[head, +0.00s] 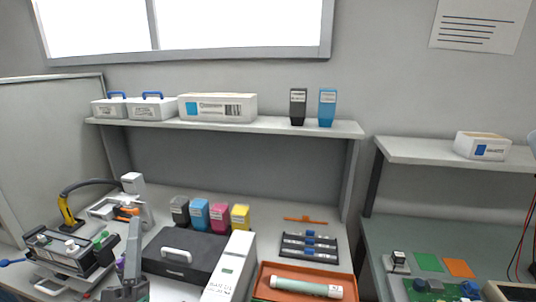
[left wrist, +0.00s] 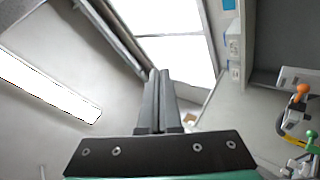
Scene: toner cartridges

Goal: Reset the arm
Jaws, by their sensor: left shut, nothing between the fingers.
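My left gripper (head: 134,220) stands at the lower left of the head view and points upward, in front of the bench. In the left wrist view its two grey fingers (left wrist: 159,75) lie together, shut, with nothing between them. That view looks up toward the window and ceiling. My right gripper is in neither view.
Close around the left arm are a grey bench device (head: 60,250) and a black case (head: 185,252). Four toner cartridges stand behind the case, including a yellow one (head: 240,216). An orange tray (head: 262,290) lies right. The shelf (head: 275,124) runs above.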

